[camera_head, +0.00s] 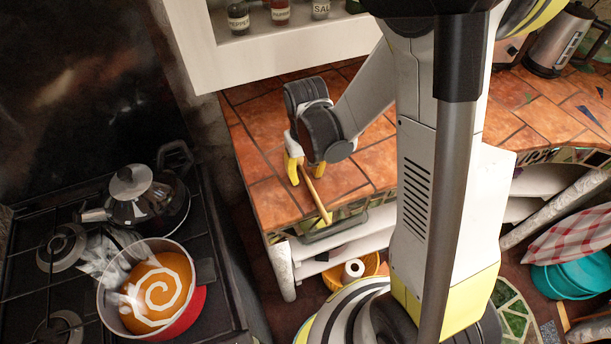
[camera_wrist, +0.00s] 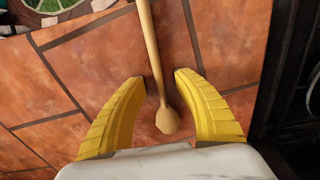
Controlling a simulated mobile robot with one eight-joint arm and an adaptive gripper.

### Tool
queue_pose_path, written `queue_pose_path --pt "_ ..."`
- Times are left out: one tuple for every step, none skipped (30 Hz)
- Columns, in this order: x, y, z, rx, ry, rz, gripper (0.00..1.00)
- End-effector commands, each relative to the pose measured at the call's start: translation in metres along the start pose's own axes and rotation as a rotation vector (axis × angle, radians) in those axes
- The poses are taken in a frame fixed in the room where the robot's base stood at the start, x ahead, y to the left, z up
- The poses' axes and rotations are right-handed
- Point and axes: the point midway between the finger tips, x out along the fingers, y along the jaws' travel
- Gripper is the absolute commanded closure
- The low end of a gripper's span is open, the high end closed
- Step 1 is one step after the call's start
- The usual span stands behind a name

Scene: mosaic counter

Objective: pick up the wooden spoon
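The wooden spoon (camera_head: 317,201) lies on the terracotta-tiled counter (camera_head: 262,193), running toward its front edge. In the wrist view, the spoon (camera_wrist: 151,48) passes between the two yellow fingers of my gripper (camera_wrist: 160,83), with its rounded end nearest my palm. Gaps show on both sides of the spoon, so the gripper is open and not holding it. In the head view, my gripper (camera_head: 305,174) points down at the counter around the spoon's far end. My gripper partly hides that end there.
A stove (camera_head: 225,310) stands left of the counter, with a red pot (camera_head: 187,316) of orange soup and a dark kettle (camera_head: 150,205). A white shelf (camera_head: 290,48) with spice jars hangs above. A metal kettle (camera_head: 556,42) stands at the far right. Tiles left of my gripper are clear.

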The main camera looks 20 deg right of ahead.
Motion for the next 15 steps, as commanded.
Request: queue_pose_path --pt "0.0013 0.0000 0.0000 0.000 0.000 0.000 0.64" --pt "0.0012 0.0000 0.0000 0.000 0.000 0.000 0.65" --pt "0.0007 0.0000 0.0000 0.000 0.000 0.000 0.77" --pt "0.0006 0.0000 0.0000 0.000 0.000 0.000 0.86" --pt "0.0006 0.0000 0.0000 0.000 0.000 0.000 0.95" --pt "0.0006 0.0000 0.0000 0.000 0.000 0.000 1.00" --pt "0.0006 0.0000 0.0000 0.000 0.000 0.000 1.00" --pt "0.0006 0.0000 0.0000 0.000 0.000 0.000 1.00" --pt "0.0006 0.0000 0.0000 0.000 0.000 0.000 1.00" --pt "0.0006 0.0000 0.0000 0.000 0.000 0.000 1.00" --pt "0.0006 0.0000 0.0000 0.000 0.000 0.000 1.00" --pt "0.0006 0.0000 0.0000 0.000 0.000 0.000 1.00" --pt "0.0006 0.0000 0.0000 0.000 0.000 0.000 1.00" --pt "0.0006 0.0000 0.0000 0.000 0.000 0.000 1.00" --pt "0.0007 0.0000 0.0000 0.000 0.000 0.000 1.00"
